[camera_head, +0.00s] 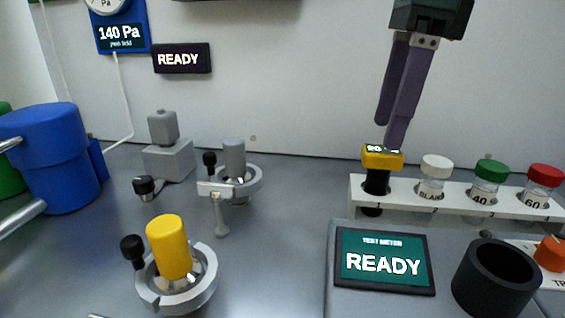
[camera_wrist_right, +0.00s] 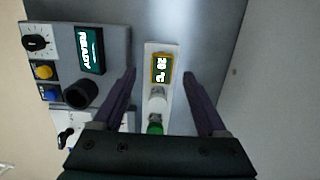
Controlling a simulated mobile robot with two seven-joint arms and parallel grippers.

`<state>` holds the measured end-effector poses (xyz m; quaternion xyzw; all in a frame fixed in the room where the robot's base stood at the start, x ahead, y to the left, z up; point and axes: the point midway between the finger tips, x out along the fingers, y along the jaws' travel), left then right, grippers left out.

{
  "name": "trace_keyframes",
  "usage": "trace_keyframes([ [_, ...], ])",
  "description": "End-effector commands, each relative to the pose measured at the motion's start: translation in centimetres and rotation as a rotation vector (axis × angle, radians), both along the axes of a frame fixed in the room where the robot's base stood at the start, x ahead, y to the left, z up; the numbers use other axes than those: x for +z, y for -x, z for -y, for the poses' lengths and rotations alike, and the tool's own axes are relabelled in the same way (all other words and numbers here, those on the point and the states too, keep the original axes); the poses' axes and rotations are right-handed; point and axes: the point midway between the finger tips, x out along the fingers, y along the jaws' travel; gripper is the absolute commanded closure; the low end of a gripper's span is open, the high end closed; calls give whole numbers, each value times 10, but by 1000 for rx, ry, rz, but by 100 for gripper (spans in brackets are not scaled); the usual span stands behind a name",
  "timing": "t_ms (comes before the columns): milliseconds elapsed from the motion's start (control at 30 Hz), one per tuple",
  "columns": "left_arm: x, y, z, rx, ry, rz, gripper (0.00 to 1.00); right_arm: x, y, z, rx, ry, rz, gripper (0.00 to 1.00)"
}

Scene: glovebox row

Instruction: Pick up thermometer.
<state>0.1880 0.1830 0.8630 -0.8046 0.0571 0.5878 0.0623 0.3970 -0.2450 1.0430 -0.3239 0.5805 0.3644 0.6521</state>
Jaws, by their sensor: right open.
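The thermometer (camera_head: 382,157) has a yellow head with a small display and a black body. It stands upright in position 1 of the white rack (camera_head: 452,197). In the right wrist view its display (camera_wrist_right: 161,68) reads 20 °C. My right gripper (camera_head: 389,136) is open and points down just above the thermometer. In the right wrist view the thermometer's head appears between the two purple fingers, with gaps on both sides. The thermometer's lower end is partly hidden by the rack. My left gripper is not in view.
White-, green- and red-capped vials (camera_head: 489,178) stand in the same rack, right of the thermometer. In front is the test meter (camera_head: 384,262) with a black cup (camera_head: 495,277). A yellow cylinder in a ring clamp (camera_head: 170,247) stands front left.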

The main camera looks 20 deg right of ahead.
Motion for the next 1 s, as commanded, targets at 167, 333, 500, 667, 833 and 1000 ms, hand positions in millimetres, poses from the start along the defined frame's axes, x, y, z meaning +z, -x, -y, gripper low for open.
trace_keyframes([
  [167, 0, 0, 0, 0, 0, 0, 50, -17, 0, 0, 1, -2, -2, 25],
  [333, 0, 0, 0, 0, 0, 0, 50, -45, 1, 1, 1, -3, -3, 25],
  [500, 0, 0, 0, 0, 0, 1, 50, -59, -1, -1, 2, -3, 1, 25],
  [667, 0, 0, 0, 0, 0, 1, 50, -59, -2, -1, 2, -3, 2, 25],
  [833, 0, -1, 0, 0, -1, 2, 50, -59, -1, -1, 2, -3, 2, 38],
  [1000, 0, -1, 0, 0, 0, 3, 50, -59, -1, -1, 2, -3, 2, 58],
])
